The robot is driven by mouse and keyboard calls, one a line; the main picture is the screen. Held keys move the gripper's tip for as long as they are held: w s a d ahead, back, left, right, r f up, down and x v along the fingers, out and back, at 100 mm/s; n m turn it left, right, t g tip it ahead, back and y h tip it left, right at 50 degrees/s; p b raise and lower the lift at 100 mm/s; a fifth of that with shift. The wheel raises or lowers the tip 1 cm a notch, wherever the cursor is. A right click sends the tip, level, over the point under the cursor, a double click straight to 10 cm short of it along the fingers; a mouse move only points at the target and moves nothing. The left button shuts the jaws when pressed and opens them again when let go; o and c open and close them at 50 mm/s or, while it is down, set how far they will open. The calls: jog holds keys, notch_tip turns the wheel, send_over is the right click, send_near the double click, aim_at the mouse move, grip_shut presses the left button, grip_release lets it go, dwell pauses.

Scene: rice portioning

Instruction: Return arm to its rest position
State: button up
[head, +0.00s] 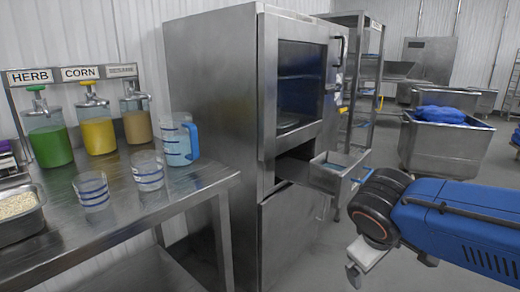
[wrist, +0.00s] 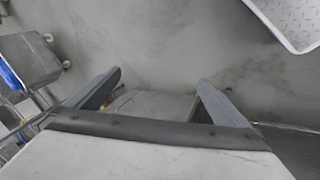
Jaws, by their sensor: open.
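My gripper shows in the wrist view (wrist: 160,92) with its two grey fingers spread apart and nothing between them. Beyond the fingers lies grey floor. In the head view, my blue arm (head: 460,225) comes in from the right edge, and its dark wrist end is in front of the steel cabinet's open drawer. Part of my gripper (head: 354,277) shows low in the picture, pointing down; its fingertips are hard to make out there.
A steel cabinet (head: 215,110) stands in the middle with a drawer (head: 345,170) pulled out. The steel table (head: 130,205) at left holds dispensers, a blue-handled jug (head: 178,140), two striped glasses and a rice tray (head: 18,228). A steel bin (head: 440,145) with blue contents stands behind my arm.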

jog(key=s+d+f+m+y, duration=0.2)
jog(key=s+f+m+y, duration=0.1)
jog(key=s, duration=0.4)
jog(key=shift+s+d+f+m+y, duration=0.3)
jog(key=shift+f+m, duration=0.2)
jog(key=shift+m, duration=0.9)
jog(key=shift+c, duration=0.6)
